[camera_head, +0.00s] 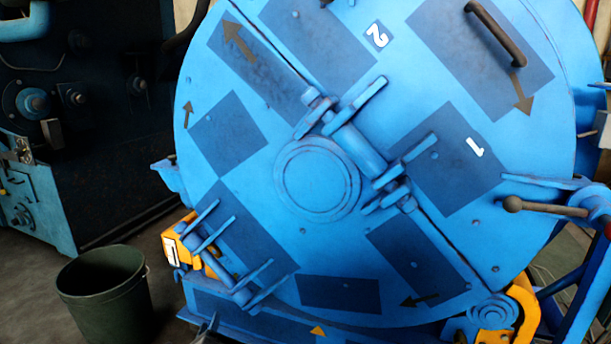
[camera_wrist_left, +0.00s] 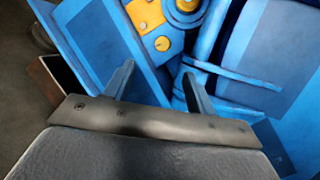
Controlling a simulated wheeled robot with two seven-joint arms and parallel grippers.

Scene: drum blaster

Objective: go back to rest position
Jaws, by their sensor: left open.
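My left gripper (camera_wrist_left: 157,78) shows in the left wrist view with its two blue-grey fingers spread apart. I see nothing held between them. Beyond the fingers are blue panels and bars and a yellow bracket (camera_wrist_left: 152,28) of the machine. I cannot tell whether the fingers touch any of it. In the head view, a small grey tip at the bottom edge, left of the middle, may be part of this gripper. The large round blue drum door (camera_head: 318,180) fills most of the head view. My right gripper is in neither view.
A dark green bucket (camera_head: 105,295) stands on the floor at the lower left. A dark machine (camera_head: 90,140) stands behind it. A lever with a round knob (camera_head: 513,204) sticks out at the door's right. A dark handle (camera_head: 497,35) is at the door's top right.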

